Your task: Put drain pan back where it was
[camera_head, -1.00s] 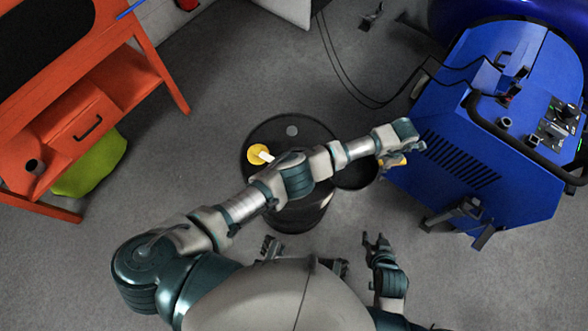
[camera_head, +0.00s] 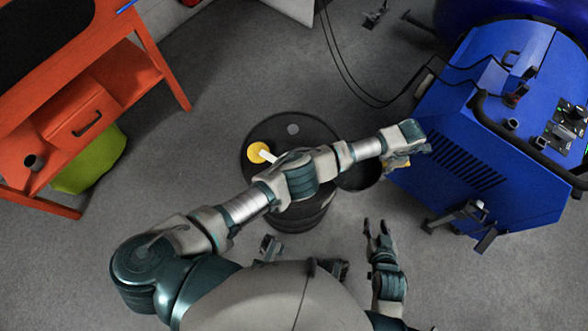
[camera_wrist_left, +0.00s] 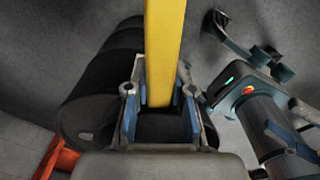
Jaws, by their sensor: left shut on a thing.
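The drain pan looks to be the dark round pan (camera_head: 357,178) beside the black drum in the head view, partly hidden by my left forearm. My left gripper (camera_head: 405,157) is at the pan's right side, near the blue machine. It is shut on a yellow bar, which seems to be the pan's handle. In the left wrist view the yellow bar (camera_wrist_left: 165,45) runs between the fingers of this gripper (camera_wrist_left: 160,112). Whether the pan touches the floor cannot be told. My right gripper (camera_head: 376,226) is open and empty, lower in the head view.
The black drum (camera_head: 290,127), with a yellow piece (camera_head: 258,152) on top, stands left of the pan. The blue machine (camera_head: 460,130) with its feet is close on the right. An orange bench (camera_head: 75,115) stands at far left. Cables cross the floor above the pan.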

